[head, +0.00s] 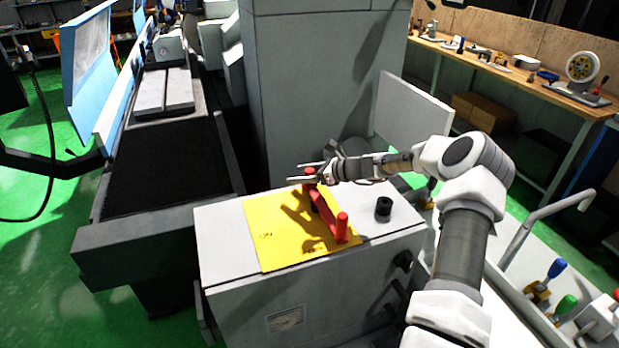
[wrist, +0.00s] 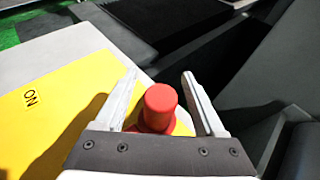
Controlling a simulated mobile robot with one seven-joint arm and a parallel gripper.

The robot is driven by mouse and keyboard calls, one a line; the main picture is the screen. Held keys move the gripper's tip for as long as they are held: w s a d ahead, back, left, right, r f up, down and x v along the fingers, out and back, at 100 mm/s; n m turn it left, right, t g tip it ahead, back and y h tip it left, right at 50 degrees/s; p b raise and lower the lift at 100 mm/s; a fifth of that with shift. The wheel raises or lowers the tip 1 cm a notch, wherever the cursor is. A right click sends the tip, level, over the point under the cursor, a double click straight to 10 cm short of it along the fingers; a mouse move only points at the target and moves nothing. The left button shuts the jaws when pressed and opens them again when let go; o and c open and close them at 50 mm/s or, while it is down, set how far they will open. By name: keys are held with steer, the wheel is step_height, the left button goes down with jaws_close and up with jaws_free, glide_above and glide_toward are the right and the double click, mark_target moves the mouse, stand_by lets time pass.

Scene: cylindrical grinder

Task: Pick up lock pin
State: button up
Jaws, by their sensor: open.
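A red part with upright round posts joined by a bar (head: 327,215) stands on the yellow plate (head: 268,233) of the grey cabinet. Which piece of it is the lock pin, I cannot tell for sure. My gripper (head: 295,172) is open, over the far end of this red part. In the wrist view, a round-topped red post (wrist: 160,102) stands between the two fingers of my gripper (wrist: 159,75), closer to the right finger, with gaps visible. The post's lower part is hidden by the gripper body.
A black knob (head: 383,208) stands on the cabinet top (head: 220,232), right of the plate. The machine bed (head: 170,160) lies left, a tall grey housing (head: 315,90) behind. A workbench (head: 515,72) with tools stands far right. Green floor is free at left.

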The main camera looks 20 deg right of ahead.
steer(key=shift+c, duration=0.3)
jaws_close()
steer(key=shift+r, duration=0.1)
steer(key=shift+r, duration=0.75)
steer(key=w+d+r+b, duration=0.1)
steer(key=w+d+r, duration=0.2)
steer(key=w+r, duration=0.6)
steer(key=shift+w+d+r, duration=0.15)
steer(key=shift+w+d, duration=0.05)
steer(key=shift+w, duration=0.85)
